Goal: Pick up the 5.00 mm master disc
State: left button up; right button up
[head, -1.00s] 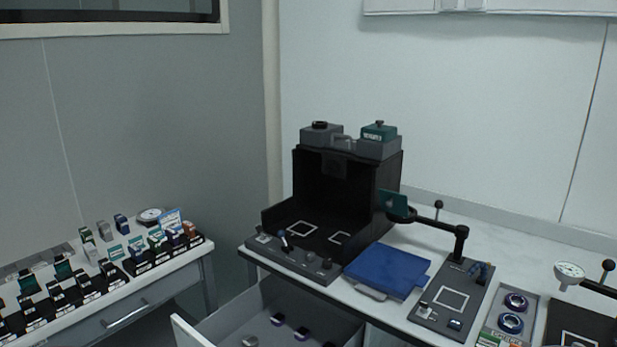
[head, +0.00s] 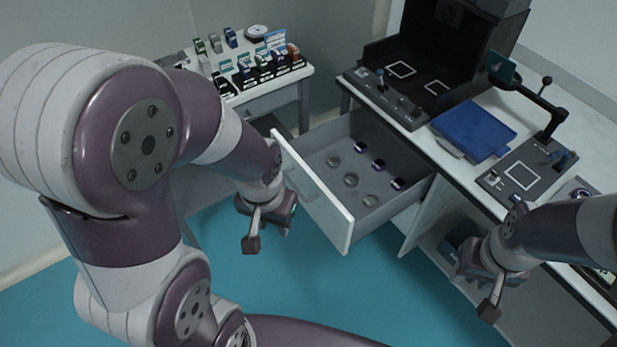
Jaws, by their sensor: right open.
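The open drawer (head: 322,203) under the right table holds a row of grey discs (head: 350,180) and a row of dark purple-rimmed pieces (head: 379,165). Their markings are too small to read, so I cannot tell which, if any, is the 5.00 mm master disc. My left gripper (head: 264,226) hangs in front of and left of the drawer's front panel, above the floor and apart from the discs. Its jaw opening is not clear. My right gripper (head: 487,290) is open at the lower right, in front of the right table and well right of the drawer.
The blue folder-like case (head: 474,130), a black open-fronted box (head: 440,50) and a stand with an arm (head: 545,110) are on the right table. The teal floor (head: 330,290) is clear before the drawer.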

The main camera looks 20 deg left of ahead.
aim_at(333, 162)
jog(key=l+z, duration=0.4)
jog(key=i+l+z, duration=0.2)
jog(key=l+z, duration=0.2)
jog(key=i+l+z, duration=0.15)
jog(key=l+z, duration=0.2)
jog(key=i+l, duration=0.3)
jog(key=l, duration=0.15)
jog(key=i+l+z, duration=0.1)
jog(key=i+l, duration=0.2)
jog(key=l, duration=0.15)
jog(key=k+j, duration=0.15)
jog(key=j, duration=0.45)
jog(key=k+j+u, duration=0.1)
jog(key=j, duration=0.5)
jog(key=k+j, duration=0.1)
jog(key=j, duration=0.55)
jog(key=k+j, duration=0.15)
jog(key=j, duration=0.45)
jog(key=k+j+u, duration=0.1)
jog(key=j, duration=1.15)
jog(key=k+u, duration=0.05)
jog(key=k, duration=0.05)
